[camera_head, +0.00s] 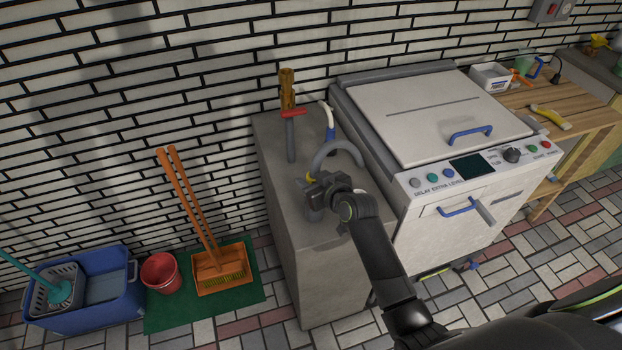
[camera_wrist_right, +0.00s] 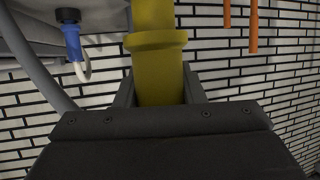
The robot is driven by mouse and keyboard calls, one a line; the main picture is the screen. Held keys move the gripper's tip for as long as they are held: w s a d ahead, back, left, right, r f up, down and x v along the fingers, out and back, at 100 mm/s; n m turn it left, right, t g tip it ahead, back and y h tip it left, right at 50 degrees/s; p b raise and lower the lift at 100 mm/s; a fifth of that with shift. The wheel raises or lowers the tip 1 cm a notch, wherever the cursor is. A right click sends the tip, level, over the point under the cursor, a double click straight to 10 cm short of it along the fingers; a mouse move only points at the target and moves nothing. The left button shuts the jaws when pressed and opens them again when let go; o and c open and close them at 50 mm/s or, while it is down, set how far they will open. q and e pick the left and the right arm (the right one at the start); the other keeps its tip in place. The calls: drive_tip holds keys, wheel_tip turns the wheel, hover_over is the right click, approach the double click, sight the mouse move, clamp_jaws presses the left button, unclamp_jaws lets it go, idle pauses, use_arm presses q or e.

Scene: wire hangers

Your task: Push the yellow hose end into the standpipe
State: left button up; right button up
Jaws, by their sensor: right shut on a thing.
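My right gripper (camera_head: 322,188) is shut on the yellow hose end (camera_wrist_right: 157,70), which fills the space between its fingers in the right wrist view. In the head view only a small bit of the yellow hose end (camera_head: 309,178) shows beside the fingers. A grey hose (camera_head: 336,148) arches up behind the gripper. A short grey upright pipe (camera_head: 316,212), which looks like the standpipe, shows just below the gripper on the grey cabinet. Its mouth is hidden, so I cannot tell whether the hose end is inside it. My left gripper is not in view.
A brass tap (camera_head: 287,90) with a red lever stands behind, and a white hose with a blue connector (camera_wrist_right: 72,42) is nearby. The white washing machine (camera_head: 430,110) stands close on the right. A blue bucket (camera_head: 105,300), red pail (camera_head: 161,273) and orange dustpan (camera_head: 219,267) are on the floor at left.

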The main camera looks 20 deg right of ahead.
drive_tip(key=shift+f+b, duration=1.3)
drive_tip(key=shift+f, duration=0.4)
drive_tip(key=o, duration=1.1)
drive_tip(key=shift+o, duration=0.2)
drive_tip(key=shift+s, duration=0.15)
drive_tip(key=b+v, duration=0.1)
drive_tip(key=v, duration=1.6)
drive_tip(key=shift+s, duration=0.1)
